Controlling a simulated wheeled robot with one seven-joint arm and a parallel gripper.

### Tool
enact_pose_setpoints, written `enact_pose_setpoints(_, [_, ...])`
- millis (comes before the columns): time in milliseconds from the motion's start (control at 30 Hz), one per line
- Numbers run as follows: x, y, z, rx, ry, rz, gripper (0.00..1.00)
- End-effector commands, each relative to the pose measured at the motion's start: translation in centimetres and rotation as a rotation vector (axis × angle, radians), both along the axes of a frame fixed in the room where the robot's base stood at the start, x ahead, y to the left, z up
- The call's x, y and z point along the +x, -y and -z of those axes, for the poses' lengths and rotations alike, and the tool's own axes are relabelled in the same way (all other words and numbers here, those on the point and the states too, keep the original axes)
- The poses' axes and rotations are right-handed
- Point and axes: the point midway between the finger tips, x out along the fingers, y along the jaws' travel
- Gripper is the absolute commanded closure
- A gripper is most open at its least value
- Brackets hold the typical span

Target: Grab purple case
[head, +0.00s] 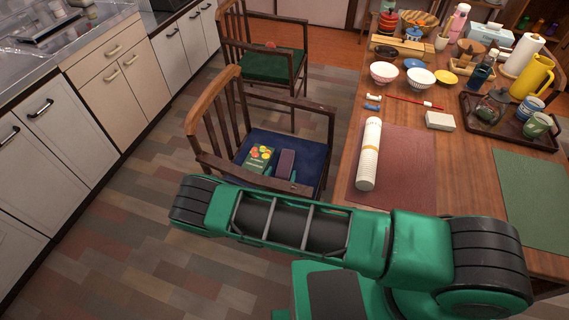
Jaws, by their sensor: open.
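A purple case (286,164) stands on the dark blue seat of the nearer wooden chair (255,140). A green box with a fruit picture (258,160) is just left of it on the same seat. My green arm crosses the lower part of the head view, below the chair seat in the picture. My gripper is not in this view, so its place relative to the case cannot be seen.
The wooden table (459,160) stands right of the chair, holding a white roll (369,154) on a red mat (410,170), bowls, a tray (508,130) and a yellow pitcher (532,77). Another chair (268,66) stands behind. Cabinets (60,125) line the left, with clear floor between.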

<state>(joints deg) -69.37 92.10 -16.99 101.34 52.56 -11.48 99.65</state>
Motion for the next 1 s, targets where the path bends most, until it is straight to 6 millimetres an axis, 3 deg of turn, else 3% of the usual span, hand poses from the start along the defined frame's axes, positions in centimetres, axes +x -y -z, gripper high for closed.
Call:
enact_pose_setpoints(700, [6.8,1.7,2.5,0.000,0.001,-0.009,0.30])
enact_pose_setpoints(1000, [7.3,1.7,2.7,0.001,0.000,-0.009,0.30])
